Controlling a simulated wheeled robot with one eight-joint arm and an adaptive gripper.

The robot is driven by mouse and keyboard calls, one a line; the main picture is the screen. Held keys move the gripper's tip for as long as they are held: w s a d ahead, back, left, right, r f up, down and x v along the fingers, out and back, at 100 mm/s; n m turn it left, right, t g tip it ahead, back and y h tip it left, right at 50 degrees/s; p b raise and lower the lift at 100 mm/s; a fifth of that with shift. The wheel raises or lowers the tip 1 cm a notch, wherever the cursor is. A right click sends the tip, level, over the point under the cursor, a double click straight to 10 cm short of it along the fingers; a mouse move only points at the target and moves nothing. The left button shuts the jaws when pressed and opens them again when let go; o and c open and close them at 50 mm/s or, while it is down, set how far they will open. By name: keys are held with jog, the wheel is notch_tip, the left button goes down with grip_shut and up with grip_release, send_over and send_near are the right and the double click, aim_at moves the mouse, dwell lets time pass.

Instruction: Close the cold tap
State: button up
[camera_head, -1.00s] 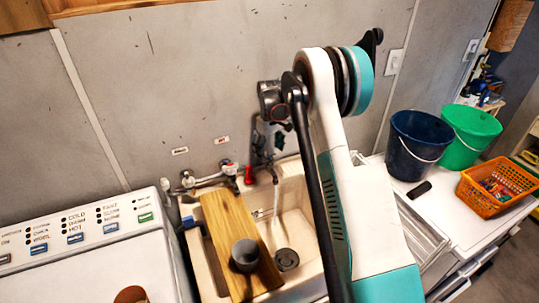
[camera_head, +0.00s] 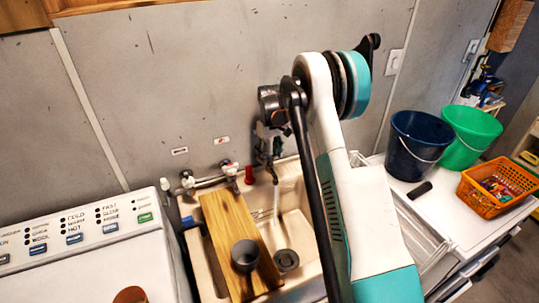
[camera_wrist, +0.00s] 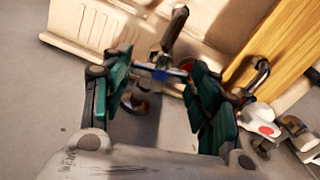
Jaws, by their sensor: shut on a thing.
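The cold tap (camera_wrist: 160,74) shows a blue mark and a metal bar between my fingers in the wrist view. My gripper (camera_wrist: 157,82) has its green-padded fingers on either side of it and is shut on it. In the head view my gripper (camera_head: 268,148) is at the wall above the sink's back edge and hides most of this tap. Its spout (camera_wrist: 174,30) points away from my gripper in the wrist view. A stream of water (camera_head: 276,204) falls into the sink (camera_head: 294,228).
A red-marked tap (camera_head: 249,174) is to the left. A wooden board (camera_head: 225,218) lies across the sink with a dark cup (camera_head: 245,256) on it. A washing machine (camera_head: 90,258) stands left; blue (camera_head: 415,145) and green (camera_head: 470,135) buckets and an orange basket (camera_head: 495,190) are right.

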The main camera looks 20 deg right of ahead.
aim_at(270, 157)
jog(key=m+b, duration=0.1)
jog(key=m, duration=0.2)
dwell(0.4)
jog(key=o, duration=1.1)
jog(key=shift+c, duration=0.2)
jog(key=shift+r, duration=0.1)
notch_tip(270, 157, up, 12)
